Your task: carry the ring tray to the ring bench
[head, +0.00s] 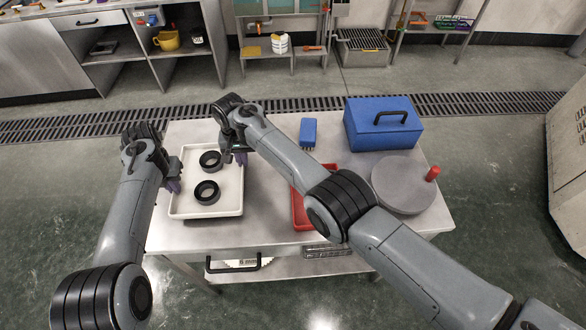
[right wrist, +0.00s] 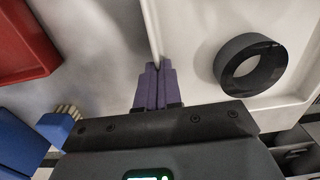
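The ring tray (head: 228,180) is a white shallow tray at the left of a metal table. Two black rings, a far one (head: 210,168) and a near one (head: 206,200), lie in it. My left gripper (head: 173,186) is at the tray's left rim; its finger gap is not clear. My right gripper (head: 240,158) is at the right rim. In the right wrist view its purple fingers (right wrist: 156,68) are close together on the tray's wall (right wrist: 154,30), with one ring (right wrist: 228,68) inside the tray beside them. I cannot tell whether the tray touches the table.
The metal table (head: 275,190) also holds a red tray (head: 298,212), a blue brush (head: 308,132), a blue toolbox (head: 375,130) and a round grey plate (head: 398,188) with a red knob. A floor grating (head: 70,128) runs behind. Cabinets (head: 90,50) stand at the back left.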

